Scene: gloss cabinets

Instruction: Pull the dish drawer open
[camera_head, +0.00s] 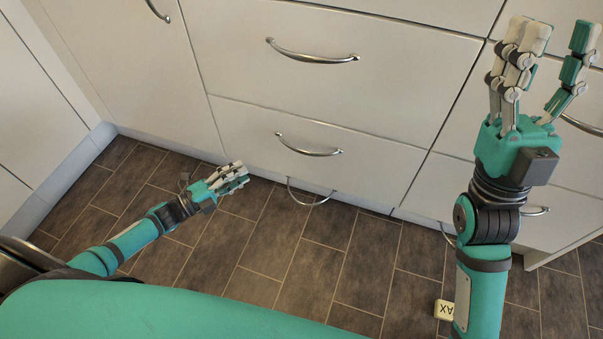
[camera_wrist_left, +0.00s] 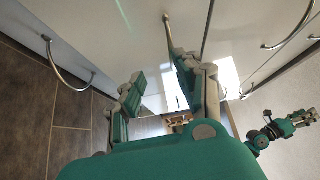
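White drawer fronts are stacked in the middle of the head view; I cannot tell which is the dish drawer. The upper drawer (camera_head: 335,75) has a curved metal handle (camera_head: 312,54). The lower drawer (camera_head: 362,160) has a similar handle (camera_head: 308,150). Both look shut. My left gripper (camera_head: 240,176) is low, left of the lower handle and apart from it. In the left wrist view its fingers (camera_wrist_left: 155,82) are apart and empty, and a metal handle (camera_wrist_left: 168,32) lies just beyond one finger. My right gripper (camera_head: 548,65) is raised at the right, fingers spread, empty.
A hoop handle (camera_head: 310,198) sticks out at the plinth close to my left gripper; it also shows in the left wrist view (camera_wrist_left: 65,72). More cabinets stand left and right.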

